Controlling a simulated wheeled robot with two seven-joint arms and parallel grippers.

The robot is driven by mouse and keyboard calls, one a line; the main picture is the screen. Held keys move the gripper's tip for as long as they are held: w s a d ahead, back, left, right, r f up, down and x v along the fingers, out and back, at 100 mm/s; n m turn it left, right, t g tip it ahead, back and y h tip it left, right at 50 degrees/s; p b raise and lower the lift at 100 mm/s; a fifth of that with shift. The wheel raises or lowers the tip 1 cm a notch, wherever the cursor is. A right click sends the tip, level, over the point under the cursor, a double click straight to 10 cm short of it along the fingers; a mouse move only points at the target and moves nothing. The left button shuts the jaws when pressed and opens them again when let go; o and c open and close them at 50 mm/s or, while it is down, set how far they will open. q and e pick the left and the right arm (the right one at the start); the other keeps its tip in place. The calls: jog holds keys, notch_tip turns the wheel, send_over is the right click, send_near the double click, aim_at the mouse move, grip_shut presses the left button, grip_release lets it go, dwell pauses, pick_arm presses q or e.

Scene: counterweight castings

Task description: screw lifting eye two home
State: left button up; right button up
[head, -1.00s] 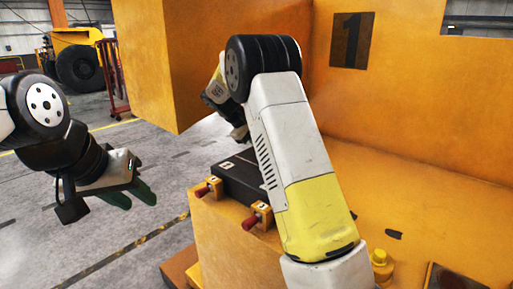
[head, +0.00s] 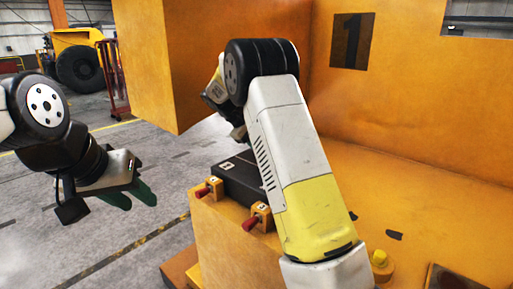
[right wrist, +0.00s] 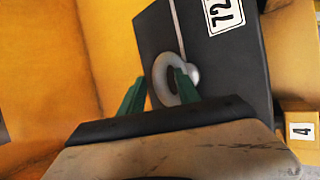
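In the right wrist view a pale grey lifting eye (right wrist: 160,76) stands on a dark casting (right wrist: 222,65) with a white number label. My right gripper (right wrist: 160,92) is open there. One green finger is to the left of the ring, with a gap; the other overlaps the ring's right part, and I cannot tell whether it touches. The eye's thread and seat are hidden. In the head view the dark casting (head: 240,172) is partly behind my right arm, which hides the right fingertips and the eye. My left gripper (head: 133,197) is open and empty, out at the left.
Red-handled clamps or switches (head: 203,191) with small number tags line the front edge of the orange block (head: 225,235). A tall orange wall (head: 420,110) marked 1 and an overhanging orange block (head: 140,55) flank my right arm. A yellow knob (head: 379,258) sits at the right.

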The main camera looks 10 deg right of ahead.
jog(key=v, duration=0.8)
jog(key=shift+d, duration=0.1)
jog(key=s+d+r+m+y, duration=0.1)
jog(key=s+d+r+y, duration=0.25)
jog(key=s, duration=0.35)
jog(key=s+a+f+m+t+y, duration=0.1)
jog(key=s+m+t+y, duration=0.1)
jog(key=s, duration=1.1)
jog(key=s+a+f+m+t+y, duration=0.1)
jog(key=s+t+y, duration=0.3)
jog(key=s, duration=0.9)
jog(key=shift+s+a+f+m+y, duration=0.15)
jog(key=shift+s+a+m+y, duration=0.2)
jog(key=shift+m, duration=0.35)
